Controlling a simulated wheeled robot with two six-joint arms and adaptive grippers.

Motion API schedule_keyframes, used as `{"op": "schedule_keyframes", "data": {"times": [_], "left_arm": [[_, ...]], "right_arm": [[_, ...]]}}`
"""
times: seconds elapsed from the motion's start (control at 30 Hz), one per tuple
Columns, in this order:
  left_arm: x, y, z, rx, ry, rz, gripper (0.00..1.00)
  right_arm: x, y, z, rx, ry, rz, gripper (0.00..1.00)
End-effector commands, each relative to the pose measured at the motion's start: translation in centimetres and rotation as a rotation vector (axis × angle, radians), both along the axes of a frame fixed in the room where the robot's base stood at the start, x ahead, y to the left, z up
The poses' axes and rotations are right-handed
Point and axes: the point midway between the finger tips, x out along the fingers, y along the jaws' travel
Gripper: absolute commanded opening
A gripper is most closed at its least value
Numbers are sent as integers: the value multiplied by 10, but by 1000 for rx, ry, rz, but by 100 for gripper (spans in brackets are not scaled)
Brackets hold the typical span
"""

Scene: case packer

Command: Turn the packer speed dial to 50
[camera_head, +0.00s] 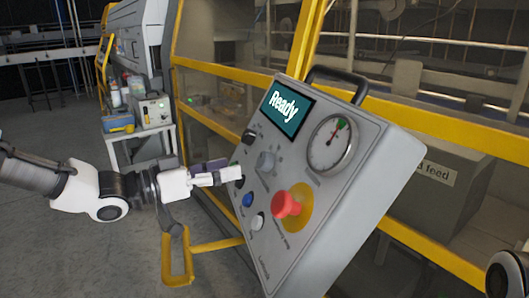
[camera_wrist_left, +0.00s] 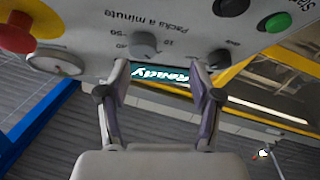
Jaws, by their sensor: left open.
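The speed dial (camera_head: 265,162) is a grey knob on the sloping control panel (camera_head: 385,150), left of centre in the head view. In the left wrist view the dial (camera_wrist_left: 143,44) appears upside down, with "Packs a minute" and numbers around it. Its exact pointer setting is too unclear to read. My left gripper (camera_head: 237,173) is just left of the dial in the head view. In the left wrist view its fingers (camera_wrist_left: 158,72) are spread and empty, with the dial beyond and between their tips; contact is not visible. My right gripper is not in view.
A red stop button (camera_head: 287,204), a gauge (camera_head: 331,145), a blue button (camera_head: 247,199) and a white button (camera_head: 258,221) crowd the panel. A "Ready" screen (camera_head: 285,110) and black handle (camera_head: 338,80) are above. A yellow frame (camera_head: 225,71) stands behind.

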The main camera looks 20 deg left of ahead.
Motion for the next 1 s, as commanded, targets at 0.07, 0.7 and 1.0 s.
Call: {"op": "schedule_keyframes", "data": {"times": [0.07, 0.7, 1.0], "left_arm": [[5, -6, 0, 4, 3, -1, 65], [53, -54, -1, 0, 0, -1, 65], [53, -54, -2, 1, 2, 0, 4]], "right_arm": [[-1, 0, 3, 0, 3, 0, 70], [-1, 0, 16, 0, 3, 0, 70], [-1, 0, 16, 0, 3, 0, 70]]}}
